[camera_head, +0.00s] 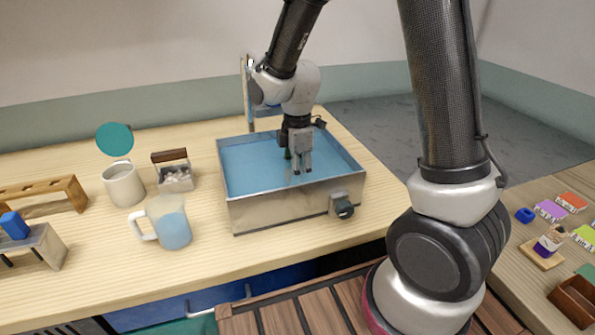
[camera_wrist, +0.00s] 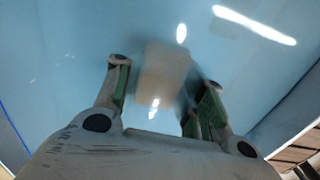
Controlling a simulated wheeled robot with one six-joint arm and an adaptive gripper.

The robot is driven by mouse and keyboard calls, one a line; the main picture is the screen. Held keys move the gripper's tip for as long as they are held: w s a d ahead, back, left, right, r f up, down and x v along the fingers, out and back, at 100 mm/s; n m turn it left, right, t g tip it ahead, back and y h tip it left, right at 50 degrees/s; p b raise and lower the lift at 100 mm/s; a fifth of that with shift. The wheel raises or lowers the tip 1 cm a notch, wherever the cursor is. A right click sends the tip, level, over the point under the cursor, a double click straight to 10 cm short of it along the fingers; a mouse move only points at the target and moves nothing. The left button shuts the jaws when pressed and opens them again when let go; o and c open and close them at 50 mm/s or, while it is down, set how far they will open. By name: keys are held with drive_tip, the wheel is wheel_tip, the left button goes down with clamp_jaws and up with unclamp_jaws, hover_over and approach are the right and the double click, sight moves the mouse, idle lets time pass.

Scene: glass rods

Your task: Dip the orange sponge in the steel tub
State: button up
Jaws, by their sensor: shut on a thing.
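The steel tub (camera_head: 280,209) stands on the wooden bench and holds blue water (camera_head: 245,168). My gripper (camera_head: 302,170) points down into the tub, its fingertips low at the water inside the walls. In the wrist view a pale orange-tan block, which looks like the orange sponge (camera_wrist: 166,75), lies between my two fingers, blurred and seen through or against the water. My gripper is shut on it. In the head view the sponge is hidden by the fingers and water. How deep it sits cannot be told.
A jug with blue liquid (camera_head: 172,224) stands left of the tub, with a pale mug (camera_head: 123,187) and a handled box (camera_head: 174,178) behind. A dark valve (camera_head: 343,206) sticks out of the tub's front. Wooden racks (camera_head: 45,195) fill the left end.

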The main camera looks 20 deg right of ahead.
drive_tip(key=shift+r, duration=0.1)
idle(0.3)
wheel_tip(320, 180, up, 11)
idle(0.8)
idle(0.3)
drive_tip(key=shift+r, duration=2.45)
